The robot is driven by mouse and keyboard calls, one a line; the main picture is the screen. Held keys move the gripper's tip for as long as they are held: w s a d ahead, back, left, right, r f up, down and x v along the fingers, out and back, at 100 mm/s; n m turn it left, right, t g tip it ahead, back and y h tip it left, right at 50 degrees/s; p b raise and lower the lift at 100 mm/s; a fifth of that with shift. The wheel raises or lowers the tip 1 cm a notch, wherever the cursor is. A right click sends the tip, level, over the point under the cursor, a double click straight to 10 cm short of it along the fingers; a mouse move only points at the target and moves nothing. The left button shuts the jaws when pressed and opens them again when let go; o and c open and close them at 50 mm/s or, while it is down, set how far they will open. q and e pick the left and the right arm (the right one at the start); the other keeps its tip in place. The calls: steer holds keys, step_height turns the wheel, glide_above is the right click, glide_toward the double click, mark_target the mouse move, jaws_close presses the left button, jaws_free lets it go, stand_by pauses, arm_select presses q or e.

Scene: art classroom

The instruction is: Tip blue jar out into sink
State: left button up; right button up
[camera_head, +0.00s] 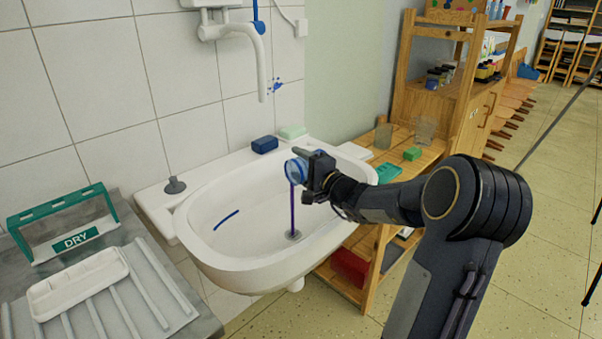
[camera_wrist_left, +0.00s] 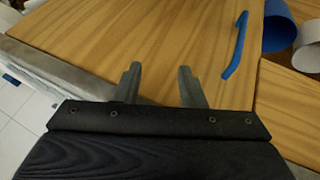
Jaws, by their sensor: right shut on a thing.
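My right gripper (camera_head: 310,168) is shut on the blue jar (camera_head: 295,171) and holds it above the sink basin. The jar lies tilted on its side, its mouth toward the left. A thin dark blue-purple stream (camera_head: 292,210) runs from the jar straight down to the drain (camera_head: 293,236). The white sink (camera_head: 230,262) is fixed to the tiled wall, and a blue streak (camera_head: 226,219) marks its inside. In the left wrist view my left gripper (camera_wrist_left: 160,85) is open and empty over a wooden tabletop (camera_wrist_left: 175,40); it is not in the head view.
A white faucet (camera_head: 262,70) hangs over the basin. A blue sponge (camera_head: 265,144) and a pale green soap (camera_head: 292,132) sit on the back rim. A blue strip (camera_wrist_left: 236,50) lies on the tabletop.

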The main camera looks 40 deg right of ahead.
steer(key=shift+a+r+n+b, duration=0.25)
steer(key=shift+n+b, duration=0.65)
steer(key=shift+b, duration=0.75)
steer(key=shift+a+r+b, duration=0.1)
steer(key=shift+r+b, duration=0.05)
steer(key=shift+b, duration=0.15)
steer(key=shift+n, duration=0.3)
stand_by(0.5)
